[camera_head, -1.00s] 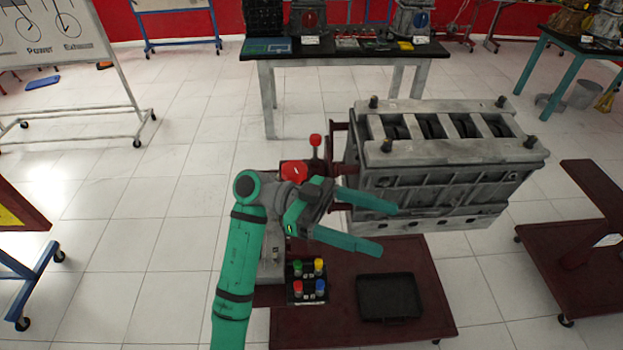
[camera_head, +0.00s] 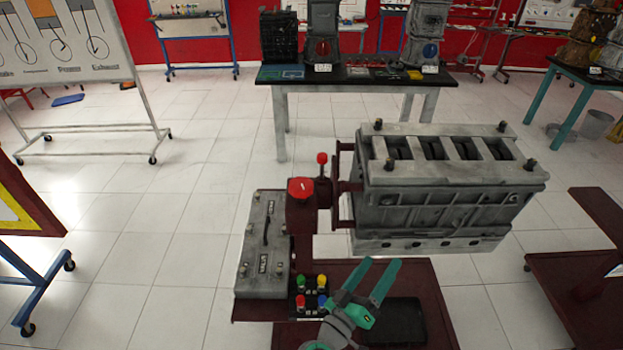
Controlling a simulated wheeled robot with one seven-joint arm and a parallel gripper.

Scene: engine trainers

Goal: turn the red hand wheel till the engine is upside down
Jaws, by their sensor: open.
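The red hand wheel (camera_head: 300,188) sits on top of a dark red gearbox at the left end of the engine stand. A handle with a red knob (camera_head: 322,158) stands up just right of it. The grey engine block (camera_head: 445,210) is held by a dark red bracket to the right of the wheel, with its row of openings facing up. My gripper (camera_head: 377,266) is open and empty, its two green fingers pointing up in the picture. It is below the engine and to the lower right of the wheel, apart from both.
A grey box (camera_head: 265,240) stands left of the gearbox, with coloured buttons (camera_head: 311,293) beside it. A black tray (camera_head: 398,322) lies on the dark red stand base (camera_head: 440,325). A long table (camera_head: 350,82) stands behind, and a whiteboard stands at left.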

